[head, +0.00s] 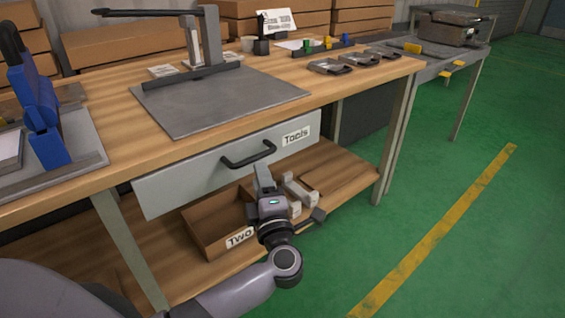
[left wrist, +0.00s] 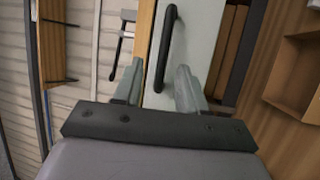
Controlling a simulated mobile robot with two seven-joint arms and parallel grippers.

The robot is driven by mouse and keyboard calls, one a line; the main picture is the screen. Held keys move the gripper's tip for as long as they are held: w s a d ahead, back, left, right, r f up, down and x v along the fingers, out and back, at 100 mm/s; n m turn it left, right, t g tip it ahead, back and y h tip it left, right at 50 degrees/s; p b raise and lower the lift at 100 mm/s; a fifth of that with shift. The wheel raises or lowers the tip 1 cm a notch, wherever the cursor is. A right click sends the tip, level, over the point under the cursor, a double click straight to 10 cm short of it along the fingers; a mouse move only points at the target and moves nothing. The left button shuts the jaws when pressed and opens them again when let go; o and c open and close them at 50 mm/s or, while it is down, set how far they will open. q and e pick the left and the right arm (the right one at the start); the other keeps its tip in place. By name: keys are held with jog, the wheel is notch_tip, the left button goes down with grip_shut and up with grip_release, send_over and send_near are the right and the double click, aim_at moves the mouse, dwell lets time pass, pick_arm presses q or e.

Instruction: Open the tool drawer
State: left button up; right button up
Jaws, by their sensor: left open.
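The tool drawer (head: 190,183) is a light grey front under the workbench, with a "Tools" label (head: 296,136) at its right end. It looks closed. Its black bar handle (head: 248,156) is at the middle of the front. My left gripper (head: 263,172) is just in front of and slightly below the handle's right part, with its fingers pointing towards the drawer. In the left wrist view, my open fingers (left wrist: 158,82) lie on either side of the line of the handle (left wrist: 165,48). I cannot tell whether they touch it. My right gripper is not in view.
The wooden workbench top (head: 110,130) overhangs the drawer and carries a grey plate (head: 220,100) and small parts. Below is a wooden shelf (head: 345,165) with an open box (head: 205,228) labelled "TWO". The green floor (head: 450,190) at right is clear.

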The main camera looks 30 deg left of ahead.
aim_at(256, 160)
pick_arm(q)
jog(key=shift+f+b+x, duration=0.15)
jog(key=shift+b+x, duration=0.2)
jog(key=shift+x, duration=1.5)
jog(key=shift+f+b+x, duration=0.1)
jog(key=shift+b+x, duration=0.2)
jog(key=shift+x, duration=1.55)
jog(key=shift+w, duration=0.1)
grip_shut()
